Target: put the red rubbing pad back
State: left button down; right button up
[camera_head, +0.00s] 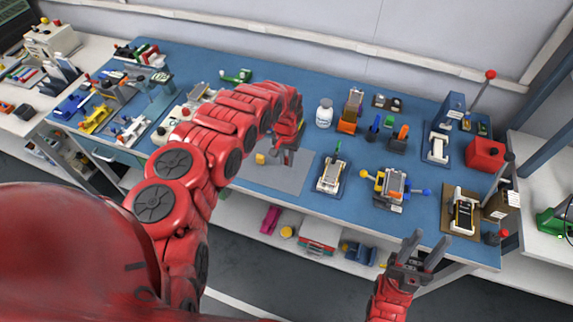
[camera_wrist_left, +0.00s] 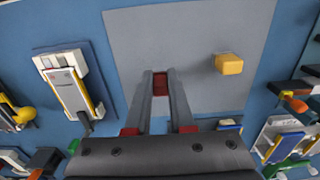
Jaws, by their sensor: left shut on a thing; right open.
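The red rubbing pad (camera_wrist_left: 160,83) shows as a small dark red block between my left fingertips in the left wrist view. My left gripper (camera_wrist_left: 160,85) is shut on it, above the grey mat (camera_wrist_left: 190,35). In the head view my left gripper (camera_head: 287,158) points down over the far right part of the grey mat (camera_head: 265,180), and the pad is hard to make out there. I cannot tell the exact height above the mat. My right gripper (camera_head: 424,252) is open and empty, in front of the bench's front edge.
A yellow block (camera_head: 261,158) lies on the mat, beside my left gripper. A white clamp device (camera_head: 331,174) stands right of the mat. A fixture with yellow and blue knobs (camera_head: 391,186), a white bottle (camera_head: 325,113) and a red box (camera_head: 484,154) stand further right on the blue bench.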

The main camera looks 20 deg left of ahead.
aim_at(286, 172)
pick_arm(q)
jog(key=shift+f+p, duration=0.3)
jog(key=shift+f, duration=0.65)
jog(key=shift+d+f, duration=0.1)
jog(key=shift+f, duration=0.65)
jog(key=shift+f, duration=0.2)
jog(key=c, duration=0.8)
grip_release()
jog(key=shift+r, duration=0.15)
